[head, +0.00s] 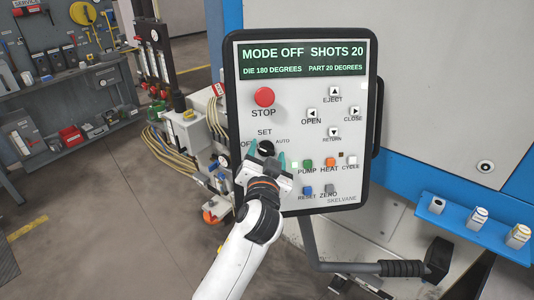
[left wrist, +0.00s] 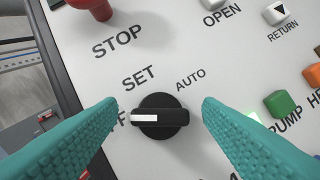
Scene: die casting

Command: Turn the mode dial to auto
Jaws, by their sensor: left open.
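The black mode dial (left wrist: 160,117) is on the white control panel (head: 300,183), below the red STOP button (head: 264,97). Its white mark points left toward the OFF label, which is partly hidden by a finger. The SET label is above it and the AUTO label (left wrist: 190,79) to its upper right. The panel screen (head: 302,58) reads MODE OFF. My left gripper (head: 267,151) is open at the dial, with its teal fingers on either side of it. In the left wrist view, gaps show between the fingers (left wrist: 160,122) and the dial. My right gripper is not in view.
The green PUMP button (head: 309,162) and orange HEAT button (head: 330,162) are close to the right of the dial. Arrow buttons sit above them. A black handle (head: 402,268) is below the panel, and a blue shelf (head: 459,228) with small cups is at right.

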